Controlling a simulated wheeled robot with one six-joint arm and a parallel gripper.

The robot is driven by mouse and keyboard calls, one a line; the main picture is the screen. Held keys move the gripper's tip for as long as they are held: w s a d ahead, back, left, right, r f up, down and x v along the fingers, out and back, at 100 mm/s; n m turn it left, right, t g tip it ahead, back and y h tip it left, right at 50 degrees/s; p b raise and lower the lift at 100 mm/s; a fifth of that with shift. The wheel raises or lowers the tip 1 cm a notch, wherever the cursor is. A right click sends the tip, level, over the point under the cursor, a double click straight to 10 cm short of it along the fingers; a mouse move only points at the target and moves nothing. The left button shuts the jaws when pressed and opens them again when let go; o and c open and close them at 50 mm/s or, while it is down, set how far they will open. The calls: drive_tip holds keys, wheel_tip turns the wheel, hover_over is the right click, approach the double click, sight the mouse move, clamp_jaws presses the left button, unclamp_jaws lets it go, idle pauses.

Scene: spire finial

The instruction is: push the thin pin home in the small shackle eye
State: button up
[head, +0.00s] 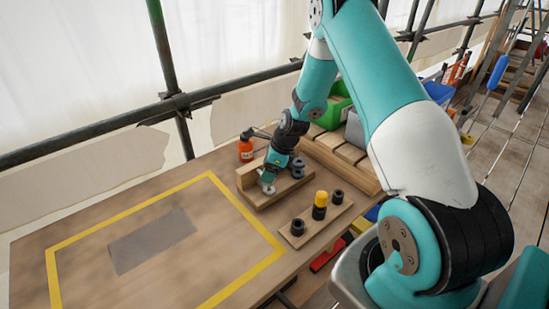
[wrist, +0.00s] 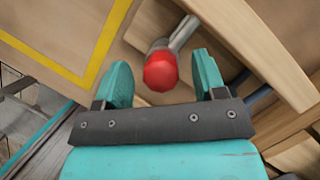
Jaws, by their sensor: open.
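In the wrist view, a red rounded knob (wrist: 160,71) on a grey metal shaft (wrist: 184,33) shows between my fingers; it may be the thin pin's head. My gripper (wrist: 161,58) is open, one teal finger on each side of the knob, with visible gaps to both. In the head view, my gripper (head: 267,182) points down at a wooden stand (head: 283,190) near the table's back edge. A small pale round part (head: 268,190) shows just below the fingers. The small shackle eye cannot be made out, and how deep the pin sits is hidden.
Dark fittings (head: 298,169) stand on the stand's right part. In front, a wooden board (head: 318,228) carries black cylinders and a yellow-topped one (head: 320,199). A grey mat (head: 153,241) lies inside the yellow outline; the table around it is clear.

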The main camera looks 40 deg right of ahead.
drive_tip(key=b+v, duration=0.2)
drive_tip(key=v, duration=1.5)
drive_tip(key=shift+r, duration=0.1)
